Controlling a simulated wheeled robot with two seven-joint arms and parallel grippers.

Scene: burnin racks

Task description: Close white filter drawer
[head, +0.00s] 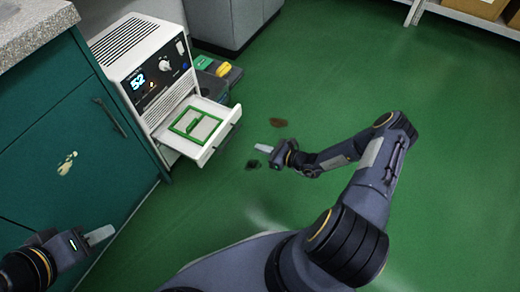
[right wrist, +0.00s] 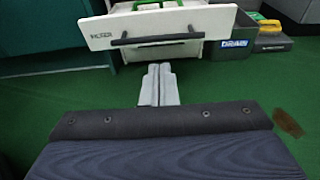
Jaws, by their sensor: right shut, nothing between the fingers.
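The white filter drawer (head: 222,132) is pulled out of the lower front of a white machine (head: 140,60). A green-framed filter (head: 196,127) lies in it. In the right wrist view the drawer front (right wrist: 105,33), with a dark bar handle (right wrist: 157,40), is ahead of my gripper. My right gripper (head: 263,148) is shut and empty, apart from the drawer, to its right in the head view; its fingers also show in the right wrist view (right wrist: 158,85). My left gripper (head: 99,235) is at the lower left, near the teal cabinet, its fingers seen edge-on.
A teal cabinet (head: 60,130) with a grey speckled top stands left of the machine. Dark stains (head: 278,122) mark the green floor, which is otherwise open to the right.

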